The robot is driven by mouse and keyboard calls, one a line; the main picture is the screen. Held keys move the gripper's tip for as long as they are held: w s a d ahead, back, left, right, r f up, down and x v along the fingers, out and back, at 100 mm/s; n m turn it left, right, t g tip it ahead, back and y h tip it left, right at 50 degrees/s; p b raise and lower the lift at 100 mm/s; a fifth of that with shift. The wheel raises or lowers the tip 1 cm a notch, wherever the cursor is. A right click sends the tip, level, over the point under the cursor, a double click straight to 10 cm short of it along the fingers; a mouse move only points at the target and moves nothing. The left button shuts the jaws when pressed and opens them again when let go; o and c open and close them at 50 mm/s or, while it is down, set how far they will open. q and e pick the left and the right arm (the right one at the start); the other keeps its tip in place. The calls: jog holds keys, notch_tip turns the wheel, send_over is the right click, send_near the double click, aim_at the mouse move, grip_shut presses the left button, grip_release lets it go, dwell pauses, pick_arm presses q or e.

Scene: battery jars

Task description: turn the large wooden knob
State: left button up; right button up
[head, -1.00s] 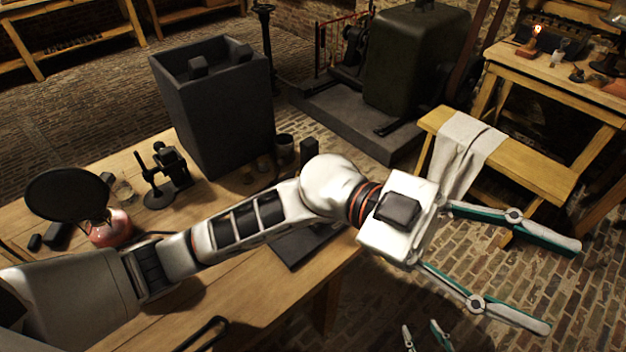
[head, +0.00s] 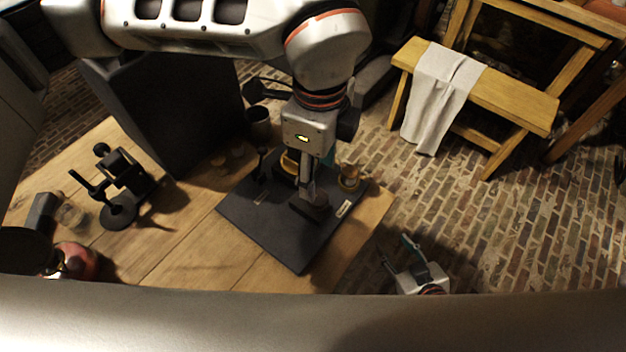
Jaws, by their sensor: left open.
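My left gripper (head: 308,196) points down over a dark board (head: 258,222) on the wooden table. It is open, seen nearly edge-on, so its fingers overlap. A yellowish round part (head: 289,163) stands on the board behind the gripper. My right gripper (head: 398,254) is low at the bottom, beyond the table's edge, with its fingers apart and empty.
A tall dark box (head: 165,110) stands on the table at the back left. A black stand (head: 120,185) and a red-based lamp (head: 75,262) are at left. A small brass-toned jar (head: 349,178) is at the board's right corner. A bench with a cloth (head: 440,95) stands behind.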

aim_at(318, 197)
pick_arm(q)
notch_tip(318, 197, down, 7)
jog(key=shift+s+d+f+p, duration=0.1)
jog(key=shift+d+f+p, duration=0.1)
jog(key=shift+p, duration=0.1)
jog(key=c, duration=1.1)
